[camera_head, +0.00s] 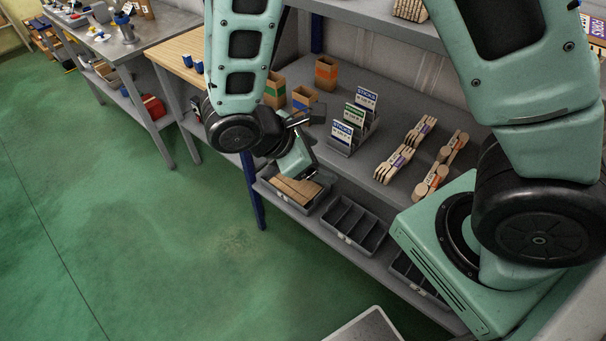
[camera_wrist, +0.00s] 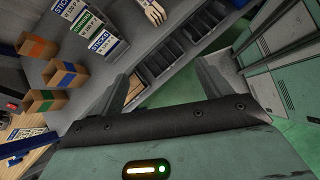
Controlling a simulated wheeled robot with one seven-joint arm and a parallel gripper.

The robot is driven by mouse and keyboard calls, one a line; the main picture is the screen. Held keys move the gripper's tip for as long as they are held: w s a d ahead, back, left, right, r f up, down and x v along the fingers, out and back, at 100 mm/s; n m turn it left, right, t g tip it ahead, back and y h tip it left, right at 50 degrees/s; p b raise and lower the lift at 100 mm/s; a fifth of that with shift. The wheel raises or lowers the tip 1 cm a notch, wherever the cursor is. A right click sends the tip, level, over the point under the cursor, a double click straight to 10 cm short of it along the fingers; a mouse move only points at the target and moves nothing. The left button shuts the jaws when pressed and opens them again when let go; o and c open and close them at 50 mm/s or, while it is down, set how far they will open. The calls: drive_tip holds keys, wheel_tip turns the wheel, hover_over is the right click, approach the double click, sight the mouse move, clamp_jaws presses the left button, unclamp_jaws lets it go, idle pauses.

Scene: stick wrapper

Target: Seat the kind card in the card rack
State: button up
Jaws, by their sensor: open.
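The grey card rack (camera_head: 341,149) stands on the workbench shelf, right of my gripper (camera_head: 312,145). It holds stepped cards: a blue-headed card (camera_head: 367,98) at the back, a green-headed card (camera_head: 354,116) in the middle and a blue-headed card (camera_head: 342,132) in front. They also show at the upper left of the wrist view. Another card (camera_wrist: 27,133) with a blue heading lies on the wooden surface at the wrist view's lower left; in the head view I cannot make it out. My gripper (camera_wrist: 165,85) is open, with nothing between its fingers.
Small cartons with orange (camera_head: 326,73) and green (camera_head: 274,90) bands stand left of the rack. Bundled sticks (camera_head: 393,163) lie to its right. Grey bins (camera_head: 353,225) sit on the lower shelf. An upper shelf (camera_head: 372,15) overhangs. The green floor is clear.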

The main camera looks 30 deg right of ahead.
drive_tip(key=s+a+r+m+y, duration=0.7)
drive_tip(key=s+a+r+y, duration=0.2)
drive_tip(key=s+a+r, duration=0.1)
drive_tip(key=shift+s+r+m, duration=0.4)
drive_tip(key=shift+s+r, duration=0.2)
drive_tip(key=shift+s, duration=0.3)
wheel_tip(320, 180, down, 6)
drive_tip(key=b, duration=0.6)
